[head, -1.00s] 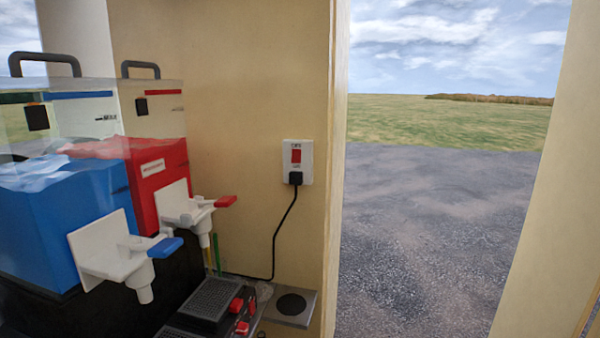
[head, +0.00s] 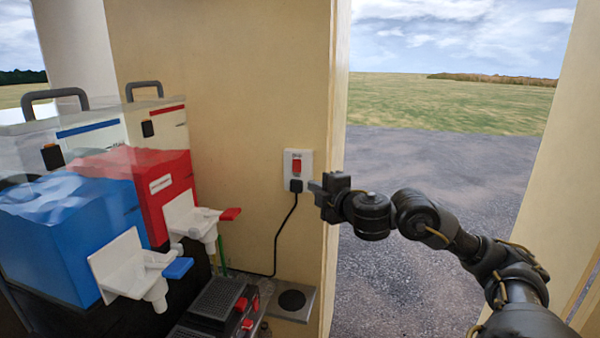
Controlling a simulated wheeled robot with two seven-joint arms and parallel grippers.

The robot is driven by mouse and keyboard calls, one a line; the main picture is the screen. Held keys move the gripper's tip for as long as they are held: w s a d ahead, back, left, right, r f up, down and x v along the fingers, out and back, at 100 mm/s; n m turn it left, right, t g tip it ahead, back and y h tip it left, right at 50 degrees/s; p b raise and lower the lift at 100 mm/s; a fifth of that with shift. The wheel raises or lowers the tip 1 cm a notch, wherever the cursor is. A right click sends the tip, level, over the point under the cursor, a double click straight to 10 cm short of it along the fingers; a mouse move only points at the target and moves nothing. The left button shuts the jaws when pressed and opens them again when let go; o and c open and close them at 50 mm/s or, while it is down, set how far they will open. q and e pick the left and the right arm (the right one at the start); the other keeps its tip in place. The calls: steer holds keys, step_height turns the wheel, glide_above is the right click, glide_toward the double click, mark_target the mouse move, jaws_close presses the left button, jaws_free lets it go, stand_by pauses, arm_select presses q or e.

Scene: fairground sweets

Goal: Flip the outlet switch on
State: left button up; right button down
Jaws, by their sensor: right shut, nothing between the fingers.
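The outlet (head: 299,156) is a white plate on the tan wall, with a red rocker switch (head: 296,166) in its upper part. A black plug (head: 296,185) sits in its lower part, with a black cord running down the wall. Whether the switch is on or off is too small to tell. My right gripper (head: 314,186) is shut and empty, just right of the plug and a little below the switch. It points left, and I cannot tell how far it is from the wall. My left gripper is out of view.
A blue slush machine (head: 75,235) and a red one (head: 160,190) with white taps stand at left. Below the outlet are a dark drip tray unit (head: 215,300) and a metal plate with a round black disc (head: 292,300). An open doorway lies right of the wall edge.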

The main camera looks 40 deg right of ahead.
steer(key=shift+w+f, duration=0.1)
steer(key=shift+w, duration=0.05)
steer(key=p, duration=0.2)
glide_toward(293, 171)
steer(key=w+a, duration=0.2)
steer(key=w, duration=0.2)
steer(key=d, duration=0.1)
steer(key=w+d+p, duration=0.1)
steer(key=shift+w+d, duration=0.25)
steer(key=shift+d, duration=0.15)
steer(key=shift+w+d+f, duration=0.1)
steer(key=shift+w+f, duration=0.1)
